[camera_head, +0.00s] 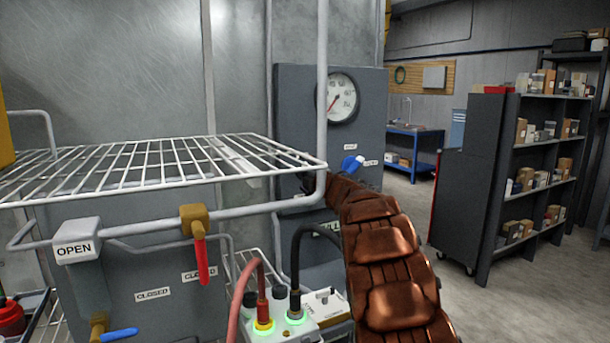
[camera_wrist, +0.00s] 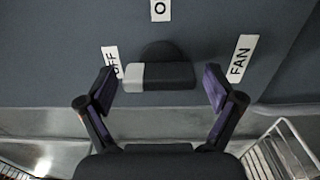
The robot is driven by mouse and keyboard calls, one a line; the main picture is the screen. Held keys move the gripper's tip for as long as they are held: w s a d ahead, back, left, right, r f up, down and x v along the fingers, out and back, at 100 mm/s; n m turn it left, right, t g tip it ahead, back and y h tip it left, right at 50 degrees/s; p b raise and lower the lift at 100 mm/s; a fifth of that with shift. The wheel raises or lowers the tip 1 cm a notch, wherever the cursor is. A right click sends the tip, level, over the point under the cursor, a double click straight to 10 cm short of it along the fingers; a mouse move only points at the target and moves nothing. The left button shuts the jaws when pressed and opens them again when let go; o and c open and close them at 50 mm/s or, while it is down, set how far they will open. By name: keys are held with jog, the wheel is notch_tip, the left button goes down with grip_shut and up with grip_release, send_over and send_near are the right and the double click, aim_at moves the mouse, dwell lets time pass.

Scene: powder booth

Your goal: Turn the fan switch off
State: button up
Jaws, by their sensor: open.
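The fan switch (camera_wrist: 172,76) shows in the wrist view as a dark knob with a light grey end. The knob lies crosswise, its light end pointing left at a label (camera_wrist: 111,62) reading "FF", its first letter hidden or unclear. A "FAN" label (camera_wrist: 240,58) is at its right, and a cut-off label starting with "O" (camera_wrist: 160,9) is above. My gripper (camera_wrist: 160,82) is open, one finger off each end of the knob, with nothing held. In the head view my arm hides the switch, and I cannot make out the fingers.
A white wire rack (camera_head: 150,168) and grey pipes stand at the left, near my arm. A panel with a round gauge (camera_head: 338,97) and a blue handle (camera_head: 351,163) is behind. A control box with cables (camera_head: 275,335) is below. Open floor lies right, before shelves (camera_head: 490,180).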

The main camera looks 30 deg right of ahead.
jog(key=s+a, duration=0.1)
jog(key=s, duration=1.1)
dwell(0.4)
dwell(0.5)
jog(key=s+a+f+m+g+p, duration=0.2)
jog(key=s+a+f+m+g, duration=0.3)
jog(key=s+a, duration=0.5)
jog(key=s+a+f+m+g+y+p, duration=0.1)
jog(key=s+a+f+m+g+p, duration=0.2)
jog(key=s, duration=1.9)
jog(key=s+a+f+m+g+p, duration=0.3)
jog(key=s+a+f+m+g, duration=0.6)
jog(key=s+a, duration=0.7)
jog(key=a+g, duration=0.2)
jog(key=a, duration=0.1)
jog(key=shift+s+f+g+y, duration=0.3)
jog(key=shift+s+f+g, duration=0.05)
jog(key=shift+g, duration=0.05)
